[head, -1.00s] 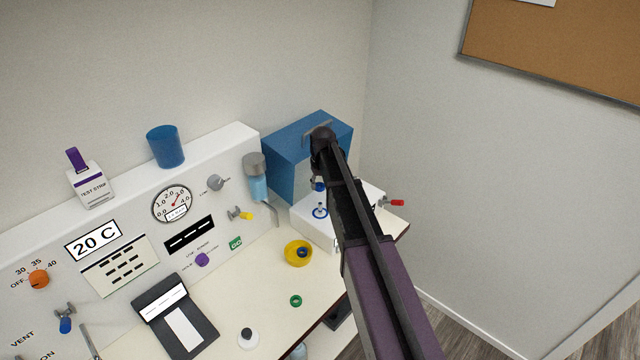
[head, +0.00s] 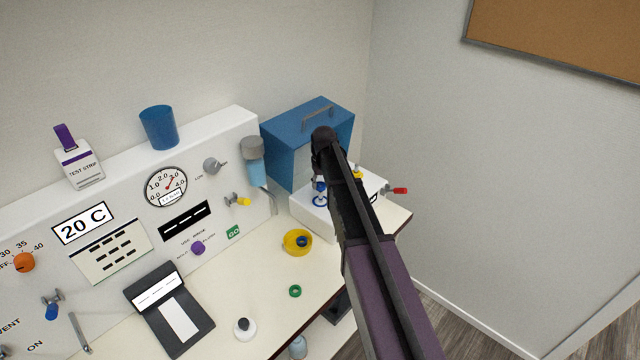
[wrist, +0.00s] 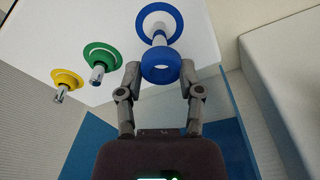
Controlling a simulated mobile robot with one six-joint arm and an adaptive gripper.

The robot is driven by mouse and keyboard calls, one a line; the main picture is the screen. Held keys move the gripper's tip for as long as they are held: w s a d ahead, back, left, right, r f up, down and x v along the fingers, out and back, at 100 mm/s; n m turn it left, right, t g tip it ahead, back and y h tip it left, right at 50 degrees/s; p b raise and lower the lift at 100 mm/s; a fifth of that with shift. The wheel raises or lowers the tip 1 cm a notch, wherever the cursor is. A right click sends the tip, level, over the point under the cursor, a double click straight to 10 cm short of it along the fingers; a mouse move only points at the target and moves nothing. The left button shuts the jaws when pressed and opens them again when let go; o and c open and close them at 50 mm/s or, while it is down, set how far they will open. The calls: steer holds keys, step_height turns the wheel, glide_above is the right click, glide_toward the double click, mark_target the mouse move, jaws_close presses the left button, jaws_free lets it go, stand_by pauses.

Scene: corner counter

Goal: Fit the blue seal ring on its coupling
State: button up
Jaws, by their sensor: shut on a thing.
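My gripper (wrist: 160,92) is shut on the blue seal ring (wrist: 161,78), which sits between its fingertips in the wrist view. The blue coupling (wrist: 160,37) is a pale post with a blue ring-shaped base on a white block (wrist: 112,25). The held ring is in front of the post's end and overlaps it in the picture; I cannot tell whether the post enters the ring. In the head view, my arm hides most of the gripper; the held ring (head: 319,186) shows just above the blue coupling's base (head: 320,201).
Green (wrist: 100,56) and yellow (wrist: 66,80) couplings stand beside the blue one. A blue box (head: 300,140) with a handle is behind the white block.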

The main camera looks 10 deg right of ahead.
mark_target(321, 201)
steer(key=shift+d+f+b, duration=0.1)
steer(key=shift+f+b, duration=0.25)
steer(key=shift+b, duration=0.1)
stand_by(0.8)
steer(key=shift+w+f+b, duration=0.1)
steer(key=shift+f+b, duration=2.5)
stand_by(1.6)
stand_by(0.4)
steer(key=o, duration=1.2)
steer(key=shift+c, duration=0.2)
steer(key=shift+o, duration=0.9)
steer(key=shift+r, duration=0.2)
